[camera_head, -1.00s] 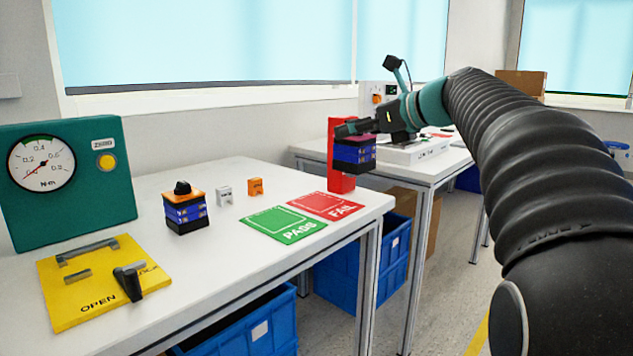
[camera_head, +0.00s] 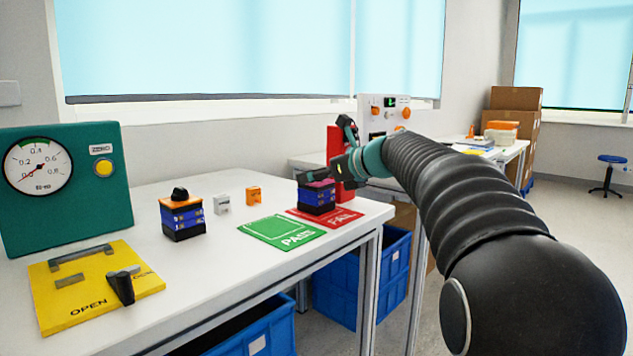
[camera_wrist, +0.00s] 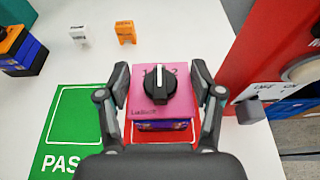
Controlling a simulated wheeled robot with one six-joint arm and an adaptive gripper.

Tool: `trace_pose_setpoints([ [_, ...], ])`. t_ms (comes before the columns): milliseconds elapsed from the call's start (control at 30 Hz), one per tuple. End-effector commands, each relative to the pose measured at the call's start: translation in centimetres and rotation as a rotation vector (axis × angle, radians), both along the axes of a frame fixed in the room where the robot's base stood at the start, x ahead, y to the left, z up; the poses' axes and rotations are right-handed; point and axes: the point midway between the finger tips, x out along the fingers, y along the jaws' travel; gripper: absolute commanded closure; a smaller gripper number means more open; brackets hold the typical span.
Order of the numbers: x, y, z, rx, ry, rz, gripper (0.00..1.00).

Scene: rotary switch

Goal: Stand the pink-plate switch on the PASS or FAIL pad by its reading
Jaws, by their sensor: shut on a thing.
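The pink-plate switch (camera_wrist: 150,107) has a blue and black body and a black knob with a white pointer line. My gripper (camera_wrist: 161,92) is shut on it, one finger on each side. In the head view the switch (camera_head: 317,198) is upright at the red FAIL pad (camera_head: 345,217), over its back left part. I cannot tell whether its base touches the pad. The green PASS pad (camera_head: 281,232) lies empty just left of it. The teal gauge (camera_head: 40,165) has its needle near the low end.
An orange-plate switch (camera_head: 183,218), a white block (camera_head: 221,205) and an orange block (camera_head: 253,195) stand left of the pads. A red upright stand (camera_head: 336,155) is close behind my gripper. A yellow OPEN plate (camera_head: 90,290) lies at the front left. The table's right edge is near.

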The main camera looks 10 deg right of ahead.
Motion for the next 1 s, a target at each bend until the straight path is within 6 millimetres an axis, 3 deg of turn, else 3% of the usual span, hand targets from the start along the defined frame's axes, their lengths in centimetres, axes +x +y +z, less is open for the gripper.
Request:
trace_pose_setpoints([
  [367, -0.04, -0.02, -0.39, 0.001, -0.002, -0.001, 0.84],
  [400, -0.03, -0.02, -0.43, 0.001, -0.001, 0.000, 0.29],
  [500, -0.03, -0.02, -0.40, 0.001, -0.001, 0.000, 0.09],
  [900, -0.08, -0.08, 0.03, 0.000, -0.002, -0.001, 0.09],
  [1000, -0.93, -0.71, 0.40, 0.000, -0.003, -0.002, 0.09],
])
